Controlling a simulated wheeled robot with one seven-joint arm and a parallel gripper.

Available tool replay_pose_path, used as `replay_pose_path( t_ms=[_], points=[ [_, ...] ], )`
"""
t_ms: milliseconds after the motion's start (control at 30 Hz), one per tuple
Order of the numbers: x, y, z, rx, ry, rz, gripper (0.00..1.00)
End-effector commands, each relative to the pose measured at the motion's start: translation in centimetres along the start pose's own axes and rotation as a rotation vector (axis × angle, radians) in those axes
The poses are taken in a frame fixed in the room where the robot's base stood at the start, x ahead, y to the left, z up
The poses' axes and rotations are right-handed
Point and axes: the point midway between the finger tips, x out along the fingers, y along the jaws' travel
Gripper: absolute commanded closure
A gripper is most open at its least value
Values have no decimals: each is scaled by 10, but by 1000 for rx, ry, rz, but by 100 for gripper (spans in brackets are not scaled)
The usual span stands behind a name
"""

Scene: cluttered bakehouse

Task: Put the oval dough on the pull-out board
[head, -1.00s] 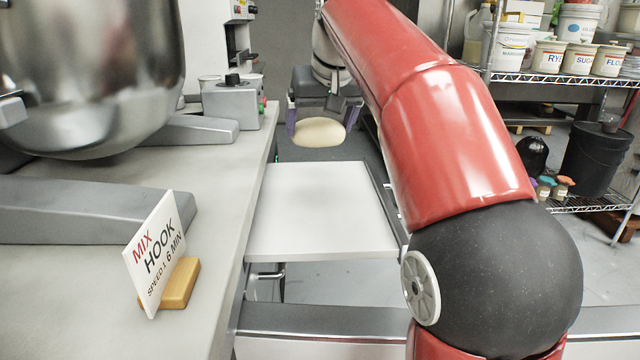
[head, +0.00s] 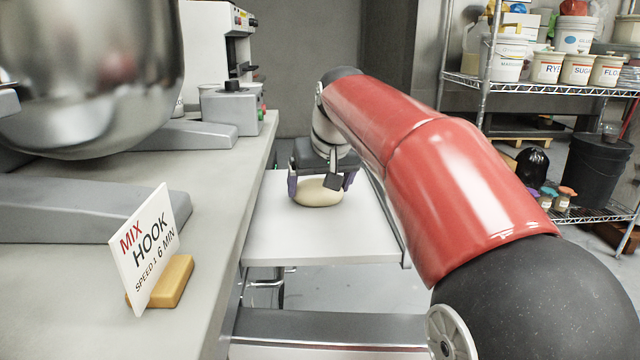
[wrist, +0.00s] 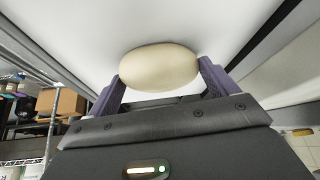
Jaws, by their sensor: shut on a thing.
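The oval dough (head: 318,194) is a smooth cream-coloured piece between the two purple fingers of my gripper (head: 320,188). My gripper is shut on it, with one finger at each end. In the wrist view the dough (wrist: 158,67) sits between the fingertips against the white board surface. The pull-out board (head: 310,240) is a white slab at the side of the counter. The dough is over the far part of the board, at or very close to its surface; I cannot tell whether it touches.
The grey counter (head: 215,215) runs along the left, with a steel mixer bowl (head: 85,75) and a mix-hook sign (head: 148,248) on it. A wire shelf (head: 550,88) with tubs stands at the right. The near part of the board is bare.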

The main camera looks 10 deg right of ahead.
Motion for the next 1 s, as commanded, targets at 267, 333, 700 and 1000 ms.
replay_pose_path(
  t_ms=[267, 333, 700, 1000],
  points=[
    [2, 0, 1, 0, 0, 0, 0],
    [2, 0, 1, 0, 0, 0, 0],
    [-36, 0, -2, 0, 5, 0, 0],
    [-98, 0, -2, 0, 3, 0, 0]
  ],
)
